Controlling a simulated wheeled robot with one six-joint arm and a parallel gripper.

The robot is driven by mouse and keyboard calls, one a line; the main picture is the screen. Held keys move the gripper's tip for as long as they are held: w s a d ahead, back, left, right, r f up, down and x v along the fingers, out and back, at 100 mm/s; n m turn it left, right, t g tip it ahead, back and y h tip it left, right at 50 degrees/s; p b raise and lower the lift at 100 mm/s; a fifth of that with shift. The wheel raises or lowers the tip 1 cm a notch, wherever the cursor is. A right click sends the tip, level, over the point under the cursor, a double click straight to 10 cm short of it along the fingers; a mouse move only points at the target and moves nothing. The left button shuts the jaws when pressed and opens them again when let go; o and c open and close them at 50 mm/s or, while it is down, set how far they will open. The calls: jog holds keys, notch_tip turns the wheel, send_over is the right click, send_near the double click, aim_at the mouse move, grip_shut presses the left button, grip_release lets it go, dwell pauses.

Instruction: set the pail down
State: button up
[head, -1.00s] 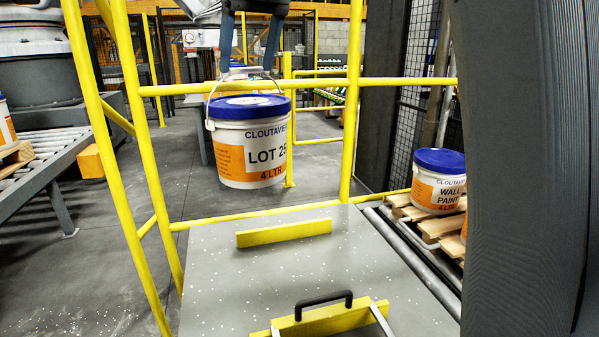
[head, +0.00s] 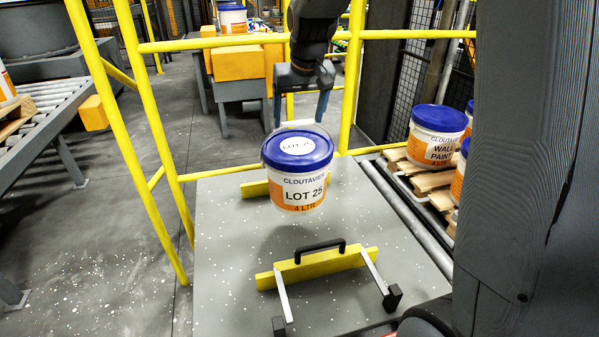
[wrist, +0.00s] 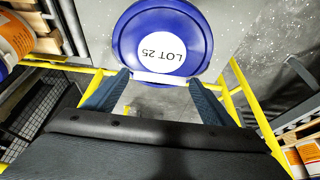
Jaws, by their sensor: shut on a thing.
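The pail (head: 300,190) is white with a blue lid, an orange band and a "LOT 25" label. It hangs upright above the grey speckled deck (head: 222,240), with a dark shadow under it. It overlaps the rear yellow bar (head: 256,188) in the head view. My gripper (head: 299,119) is above the lid, shut on the pail's pale bail grip (wrist: 160,79). In the wrist view the pail's round lid (wrist: 190,20) lies just beyond the fingertips. The pail's underside is hidden.
A front yellow bar (head: 325,265) with a black handle lies across the deck. Yellow railings (head: 160,150) stand left and behind. Wall-paint pails (head: 437,138) stand on a wooden pallet (head: 430,185) at right. Bare deck shows between the two bars.

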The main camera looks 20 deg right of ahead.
aim_at(299, 147)
jog(key=shift+w+f+p, duration=0.1)
jog(key=shift+f+p, duration=1)
jog(key=shift+f, duration=3.8)
jog(key=o, duration=2.1)
jog(key=shift+f, duration=0.15)
jog(key=b+v, duration=0.1)
jog(key=v, duration=1)
jog(key=shift+b, duration=0.4)
jog(key=s+f+g, duration=0.1)
jog(key=s+f, duration=0.3)
jog(key=s, duration=0.3)
jog(key=s+f+g, duration=0.1)
jog(key=s+f, duration=0.3)
jog(key=s, duration=0.3)
jog(key=s+f+g, duration=0.1)
jog(key=s+f, duration=0.3)
jog(key=s, duration=0.4)
jog(key=shift+s+d+f+g, duration=0.1)
jog(key=shift+d+f+g, duration=0.1)
jog(key=shift+f+g, duration=0.15)
